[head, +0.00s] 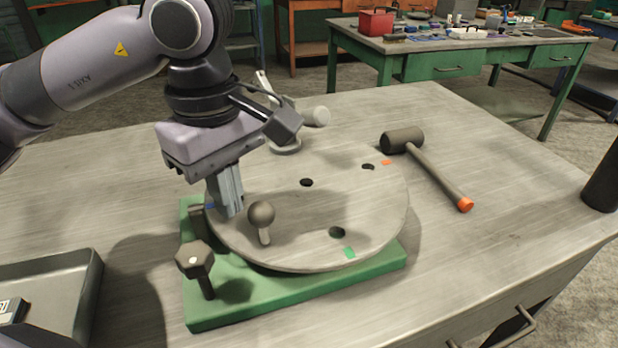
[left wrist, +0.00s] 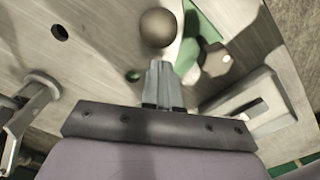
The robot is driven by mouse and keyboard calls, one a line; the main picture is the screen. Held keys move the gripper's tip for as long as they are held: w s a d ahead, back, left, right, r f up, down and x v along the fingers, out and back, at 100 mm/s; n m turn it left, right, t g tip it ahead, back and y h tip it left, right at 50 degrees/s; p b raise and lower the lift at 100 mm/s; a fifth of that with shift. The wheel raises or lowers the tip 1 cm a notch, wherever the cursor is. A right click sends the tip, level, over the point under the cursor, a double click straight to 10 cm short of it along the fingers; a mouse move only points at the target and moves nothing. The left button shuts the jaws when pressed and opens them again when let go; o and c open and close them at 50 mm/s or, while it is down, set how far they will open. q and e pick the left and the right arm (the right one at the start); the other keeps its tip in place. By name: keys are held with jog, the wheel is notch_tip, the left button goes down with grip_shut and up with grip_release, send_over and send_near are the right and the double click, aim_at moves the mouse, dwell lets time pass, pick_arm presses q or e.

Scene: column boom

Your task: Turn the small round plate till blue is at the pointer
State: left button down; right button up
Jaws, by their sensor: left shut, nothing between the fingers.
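The round grey plate (head: 305,205) lies on a green base (head: 300,302) on the workbench. It has several dark holes, an orange mark (head: 386,162) at the far right, a green mark (head: 349,252) at the front and a blue mark (head: 211,206) at the left edge. A ball knob (head: 261,213) stands on the plate. My left gripper (head: 231,214) is shut and empty, fingers down beside the knob near the blue mark. In the left wrist view the knob (left wrist: 158,28) is just beyond the fingertips (left wrist: 158,66). I cannot make out the pointer for certain. My right gripper is not in view.
A dark hex-headed post (head: 195,260) stands at the base's front left corner. A grey tray (head: 85,283) is at the left. A mallet (head: 430,170) lies right of the plate. A pale cylinder (head: 314,116) is behind it. The bench's right front is clear.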

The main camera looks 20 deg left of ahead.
pick_arm(q)
notch_tip(320, 180, up, 9)
jog(key=p, duration=0.5)
jog(key=shift+p, duration=0.4)
